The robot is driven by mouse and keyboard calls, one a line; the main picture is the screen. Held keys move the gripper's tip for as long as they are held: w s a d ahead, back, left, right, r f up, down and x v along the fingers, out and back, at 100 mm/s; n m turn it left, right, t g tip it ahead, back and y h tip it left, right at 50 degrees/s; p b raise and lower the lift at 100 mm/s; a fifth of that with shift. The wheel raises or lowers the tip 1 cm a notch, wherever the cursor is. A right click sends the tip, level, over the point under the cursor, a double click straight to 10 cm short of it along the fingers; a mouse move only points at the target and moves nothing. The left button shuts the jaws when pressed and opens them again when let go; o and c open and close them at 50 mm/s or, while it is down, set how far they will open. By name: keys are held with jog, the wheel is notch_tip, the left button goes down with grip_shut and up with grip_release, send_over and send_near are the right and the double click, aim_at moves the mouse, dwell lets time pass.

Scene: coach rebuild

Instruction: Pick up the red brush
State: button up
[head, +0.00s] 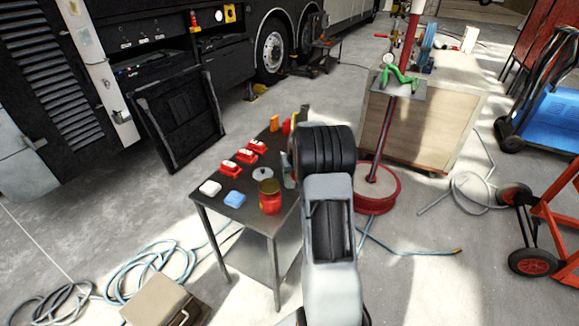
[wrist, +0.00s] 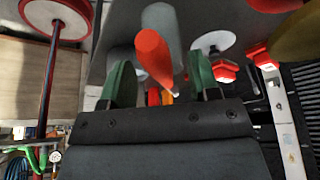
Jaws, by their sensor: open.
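In the wrist view, a red-orange rounded piece (wrist: 152,52), apparently the red brush, shows between the two green fingers of my gripper (wrist: 158,72). The fingers are apart, with a visible gap on each side of the piece. A grey cylinder (wrist: 163,22) lies close behind it. In the head view, my gripper (head: 291,168) is at the right edge of the dark metal table (head: 236,208), largely hidden by my dark wrist. A small red thing (head: 286,127) shows just beyond my wrist; I cannot tell whether it is the brush.
The table holds two red-and-white pieces (head: 246,156), a grey disc (head: 263,174), a red jar (head: 270,203), a white block (head: 210,188), a blue block (head: 234,199) and an orange piece (head: 274,123). A red-based stand (head: 376,200) is right of my arm. Hoses (head: 150,270) lie on the floor.

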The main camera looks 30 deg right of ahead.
jog(key=shift+w+f, duration=0.15)
jog(key=shift+f, duration=0.25)
jog(key=shift+c, duration=0.5)
grip_shut()
